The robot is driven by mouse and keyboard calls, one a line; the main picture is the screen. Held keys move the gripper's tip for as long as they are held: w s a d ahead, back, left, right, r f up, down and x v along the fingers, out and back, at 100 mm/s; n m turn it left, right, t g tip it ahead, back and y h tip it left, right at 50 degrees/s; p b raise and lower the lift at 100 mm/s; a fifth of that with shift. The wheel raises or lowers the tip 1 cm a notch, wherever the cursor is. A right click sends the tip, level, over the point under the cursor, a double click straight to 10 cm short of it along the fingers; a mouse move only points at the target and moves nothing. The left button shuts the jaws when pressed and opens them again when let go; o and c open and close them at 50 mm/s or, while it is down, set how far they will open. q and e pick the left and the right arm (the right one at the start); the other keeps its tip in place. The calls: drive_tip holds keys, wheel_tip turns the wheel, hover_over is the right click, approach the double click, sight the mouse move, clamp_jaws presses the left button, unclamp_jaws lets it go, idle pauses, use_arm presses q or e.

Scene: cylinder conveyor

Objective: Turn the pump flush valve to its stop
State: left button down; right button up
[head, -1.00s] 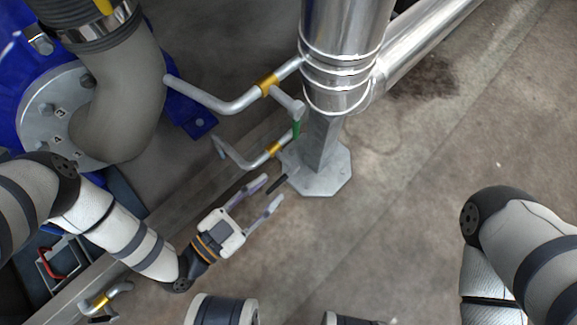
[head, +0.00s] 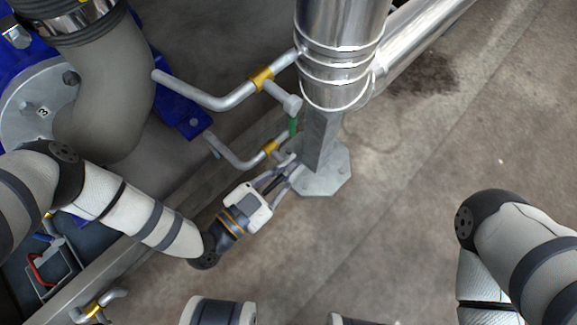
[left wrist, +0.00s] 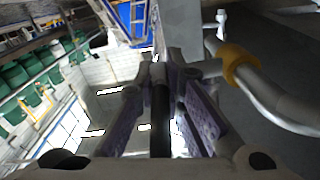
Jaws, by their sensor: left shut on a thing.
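My left gripper (head: 279,174) reaches up and right to the lower thin pipe (head: 235,158) by the metal post foot. Its fingers are closed on the dark valve handle, which is mostly hidden by them in the head view. In the left wrist view the black handle (left wrist: 160,122) runs between the two purple-padded fingers of the gripper (left wrist: 157,88). A brass-coloured fitting (head: 270,146) sits on this pipe close to the fingertips, and it shows in the left wrist view (left wrist: 238,66). My right gripper is out of view.
A blue pump (head: 185,117) lies left.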

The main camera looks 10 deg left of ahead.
use_arm(q)
drive_tip(key=t+h+b, duration=0.1)
drive_tip(key=b, duration=0.1)
drive_tip(key=shift+f+b, duration=0.25)
drive_tip(key=shift+b, duration=0.05)
drive_tip(key=shift+t+h+b, duration=0.4)
drive_tip(key=shift+t+b, duration=0.3)
drive_tip(key=shift+b, duration=0.15)
drive_tip(key=shift+t+h, duration=1.1)
drive_tip(key=shift+t, duration=0.4)
drive_tip(key=c, duration=1.7)
unclamp_jaws()
drive_tip(key=shift+o, duration=0.2)
